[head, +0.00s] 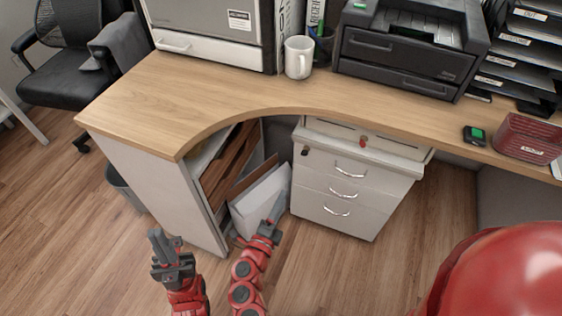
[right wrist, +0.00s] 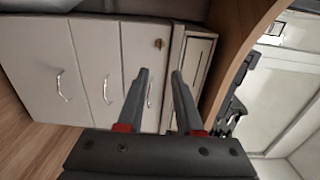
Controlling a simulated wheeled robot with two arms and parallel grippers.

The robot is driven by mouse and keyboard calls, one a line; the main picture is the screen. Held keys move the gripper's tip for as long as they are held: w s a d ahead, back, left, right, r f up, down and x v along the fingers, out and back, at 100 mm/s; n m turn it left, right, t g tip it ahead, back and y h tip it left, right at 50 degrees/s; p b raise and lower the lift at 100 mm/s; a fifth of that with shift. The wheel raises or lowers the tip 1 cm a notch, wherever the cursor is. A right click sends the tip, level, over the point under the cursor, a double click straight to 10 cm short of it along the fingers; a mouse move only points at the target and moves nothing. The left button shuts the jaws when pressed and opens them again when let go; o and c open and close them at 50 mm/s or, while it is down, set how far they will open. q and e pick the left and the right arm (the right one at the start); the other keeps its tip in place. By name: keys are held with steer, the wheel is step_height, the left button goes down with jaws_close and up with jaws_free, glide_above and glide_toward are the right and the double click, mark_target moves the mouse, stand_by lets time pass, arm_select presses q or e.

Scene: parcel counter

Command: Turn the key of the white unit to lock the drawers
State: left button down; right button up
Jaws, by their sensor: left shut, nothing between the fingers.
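The white unit (head: 335,190) stands under the desk with several drawer fronts and silver handles, all appearing closed. A small dark key or lock (head: 304,150) sits at the upper left of its top full drawer; it looks brass-coloured in the right wrist view (right wrist: 158,43), and its turn cannot be told. A small red piece (head: 362,142) is on the slim front above. My right gripper (head: 277,207) is in front of the unit's left side, its fingers apart and empty in the right wrist view (right wrist: 160,75), short of the fronts. My left gripper (head: 160,240) is shut and empty, farther left.
The curved wooden desktop (head: 215,95) overhangs the unit. A white mug (head: 299,57) and a black printer (head: 405,50) stand on the desk. Floor before the unit is clear.

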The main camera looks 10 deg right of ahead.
mark_target(305, 153)
steer(key=b+x, duration=0.1)
steer(key=x, duration=1.6)
steer(key=shift+d, duration=0.3)
jaws_close()
stand_by(0.5)
